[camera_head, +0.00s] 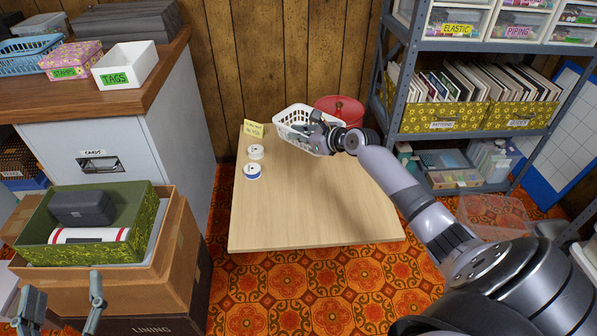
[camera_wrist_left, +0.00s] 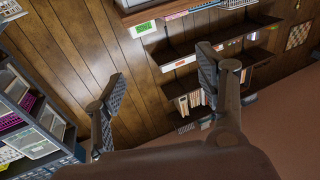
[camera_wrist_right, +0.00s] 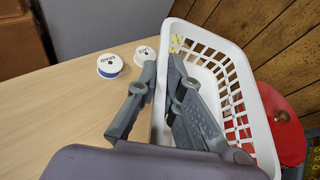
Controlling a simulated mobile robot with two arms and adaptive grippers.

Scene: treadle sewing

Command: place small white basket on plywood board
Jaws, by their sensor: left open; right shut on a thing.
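The small white basket (camera_head: 293,116) is at the back of the plywood board (camera_head: 300,215), near the wood wall. My right gripper (camera_head: 318,128) is shut on the basket's near wall. In the right wrist view one finger of the right gripper (camera_wrist_right: 165,95) is outside the basket (camera_wrist_right: 262,125) and the other is inside it. I cannot tell whether the basket's base touches the board (camera_wrist_right: 60,115). My left gripper (camera_head: 62,300) is open and empty at the lower left, away from the board. Its two fingers stand wide apart in the left wrist view (camera_wrist_left: 155,95).
Two thread spools, a white one (camera_head: 256,152) and a blue-white one (camera_head: 252,171), stand on the board's left side by a yellow note (camera_head: 253,129). A red round tin (camera_head: 345,107) is behind the basket. Shelving (camera_head: 405,90) stands right. The board's front is clear.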

